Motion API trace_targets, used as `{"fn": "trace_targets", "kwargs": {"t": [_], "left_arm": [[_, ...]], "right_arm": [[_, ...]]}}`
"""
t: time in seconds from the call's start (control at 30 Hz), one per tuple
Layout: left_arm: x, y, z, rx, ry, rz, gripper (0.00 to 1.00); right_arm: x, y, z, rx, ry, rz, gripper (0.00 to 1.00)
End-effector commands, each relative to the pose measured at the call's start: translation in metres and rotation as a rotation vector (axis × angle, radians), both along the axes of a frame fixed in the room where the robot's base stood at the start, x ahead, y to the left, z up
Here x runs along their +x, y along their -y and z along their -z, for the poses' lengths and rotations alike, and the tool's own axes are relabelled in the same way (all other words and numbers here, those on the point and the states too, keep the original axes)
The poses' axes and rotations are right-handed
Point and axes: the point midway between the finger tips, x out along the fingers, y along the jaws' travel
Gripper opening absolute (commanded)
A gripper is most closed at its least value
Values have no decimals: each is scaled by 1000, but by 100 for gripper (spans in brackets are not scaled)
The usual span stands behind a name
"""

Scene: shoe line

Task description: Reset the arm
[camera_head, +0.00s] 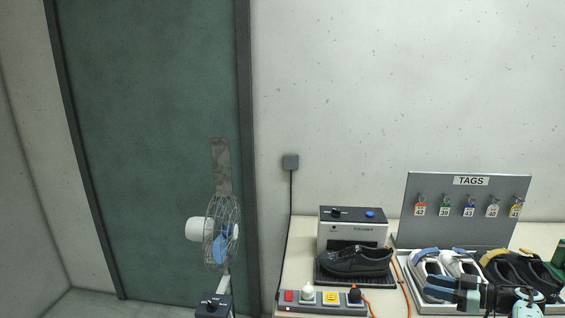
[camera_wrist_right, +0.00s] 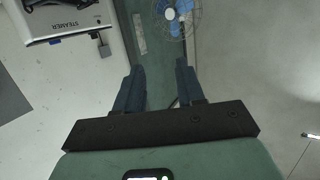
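My right gripper (camera_head: 432,287) shows at the lower right of the head view, its blue fingers pointing left in front of the sandals. In the right wrist view my right gripper (camera_wrist_right: 158,80) has its two fingers apart, with nothing between them. My left gripper is in neither view.
A steamer (camera_head: 352,231) with a black shoe (camera_head: 355,262) stands left of a tray (camera_head: 412,292) of sandals. A tag board (camera_head: 455,222) stands behind. A power strip (camera_head: 321,301) lies in front. A fan (camera_head: 222,235) stands left of the table, before a green door (camera_head: 150,130).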

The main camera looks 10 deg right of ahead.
Motion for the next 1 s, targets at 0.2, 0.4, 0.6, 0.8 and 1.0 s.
{"fn": "trace_targets", "kwargs": {"t": [0.2,0.4,0.6,0.8,1.0], "left_arm": [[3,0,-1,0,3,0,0],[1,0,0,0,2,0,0],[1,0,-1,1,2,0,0],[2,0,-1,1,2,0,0],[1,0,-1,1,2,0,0]], "right_arm": [[59,-28,44,224,148,160,38],[98,-72,143,413,78,466,38],[80,-143,265,445,-222,716,38],[9,-231,361,369,-600,821,38],[-102,-320,418,227,-996,808,38]]}}
